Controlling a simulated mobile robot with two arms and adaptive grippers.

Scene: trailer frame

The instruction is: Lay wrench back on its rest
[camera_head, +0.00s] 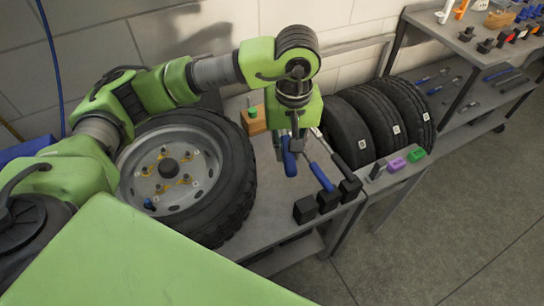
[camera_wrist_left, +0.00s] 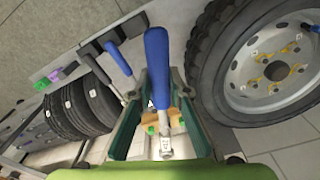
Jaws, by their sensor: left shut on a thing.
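My left gripper (camera_head: 296,143) points down over the bench between the big tyre and the black rests. It is shut on a wrench with a blue handle (camera_head: 289,160), whose lower end hangs toward the front. In the left wrist view the wrench's blue handle (camera_wrist_left: 157,58) stands out between the fingers (camera_wrist_left: 158,95), with its metal end nearer the camera. Several black block rests stand along the bench edge: a left one (camera_head: 304,208), a middle one (camera_head: 328,198) and a right one (camera_head: 350,187). My right gripper is not in view.
A tyre on its rim (camera_head: 236,165) lies left of the gripper. A blue-handled tool (camera_head: 321,177) and a black-handled tool (camera_head: 343,169) lie by the rests. Upright tyres (camera_head: 347,135) stand to the right. A wooden block (camera_head: 254,123) is behind. Bare bench (camera_head: 268,205) shows in front.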

